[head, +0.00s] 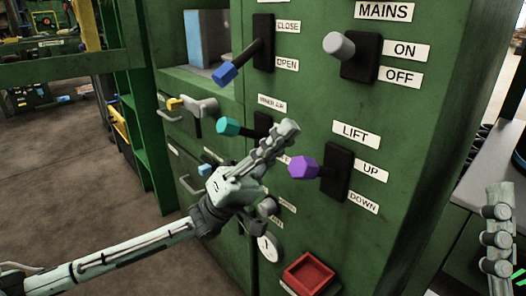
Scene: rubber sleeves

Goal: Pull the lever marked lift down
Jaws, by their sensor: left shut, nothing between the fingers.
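The lift lever has a purple knob (303,167) on a short dark arm that sticks out from a black plate (338,168). A LIFT label (356,134) is above the plate, with UP (371,172) and DOWN (363,202) labels on its right. The knob is at about the height of the UP label. My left gripper (289,131) is shut and empty, its fingertips just above and left of the purple knob. I cannot tell whether they touch. My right gripper (497,232) is partly visible at the right edge; its finger opening is unclear.
The green cabinet also carries a grey MAINS lever (339,46), a blue CLOSE/OPEN lever (225,73) and a teal lever (229,127) partly behind my gripper. Floor at left is open.

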